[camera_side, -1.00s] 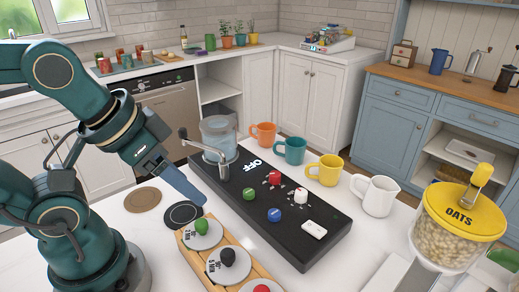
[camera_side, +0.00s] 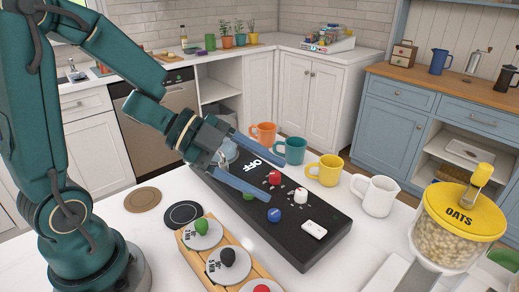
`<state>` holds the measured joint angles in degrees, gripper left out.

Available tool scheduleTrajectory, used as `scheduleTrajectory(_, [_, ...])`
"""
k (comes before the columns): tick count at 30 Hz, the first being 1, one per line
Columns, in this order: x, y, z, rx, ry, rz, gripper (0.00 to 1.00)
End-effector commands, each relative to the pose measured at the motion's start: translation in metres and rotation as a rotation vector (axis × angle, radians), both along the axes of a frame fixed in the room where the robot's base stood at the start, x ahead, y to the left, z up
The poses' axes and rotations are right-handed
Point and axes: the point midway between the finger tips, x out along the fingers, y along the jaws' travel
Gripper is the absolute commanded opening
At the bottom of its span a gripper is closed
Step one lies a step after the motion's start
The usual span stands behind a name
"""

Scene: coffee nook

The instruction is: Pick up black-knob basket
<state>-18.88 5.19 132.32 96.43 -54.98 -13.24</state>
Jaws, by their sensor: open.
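The black-knob basket (camera_side: 212,267) has a pale round lid with small dark writing and a black knob. It sits in the middle place of a wooden rack (camera_side: 196,262) at the lower centre. A green-knob lid (camera_side: 193,238) is behind it and a red-knob one (camera_side: 262,288) in front, cut by the frame edge. My gripper (camera_side: 266,172) is open and empty above the black appliance, its fingers apart and pointing right. It is up and to the right of the black-knob basket, well clear of it.
The black appliance (camera_side: 312,258) carries coloured knobs and shows OFF. A clear container (camera_side: 228,152) on it is mostly hidden by my gripper. A dark round mat (camera_side: 183,215) lies behind the rack.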

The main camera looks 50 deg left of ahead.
Motion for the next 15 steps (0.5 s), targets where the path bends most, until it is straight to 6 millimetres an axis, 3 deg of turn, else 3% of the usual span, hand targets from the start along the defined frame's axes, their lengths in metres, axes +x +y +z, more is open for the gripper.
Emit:
scheduleTrajectory(3, [-0.043, -0.002, -0.029, -0.095, 0.184, -0.191, 0.64])
scheduleTrajectory(7, [-0.083, 0.002, -0.044, -0.206, 0.349, -0.323, 0.64])
scheduleTrajectory(10, [-0.100, 0.009, -0.053, -0.265, 0.431, -0.356, 0.64])
scheduleTrajectory(15, [-0.104, 0.014, -0.064, -0.323, 0.489, -0.318, 0.64])
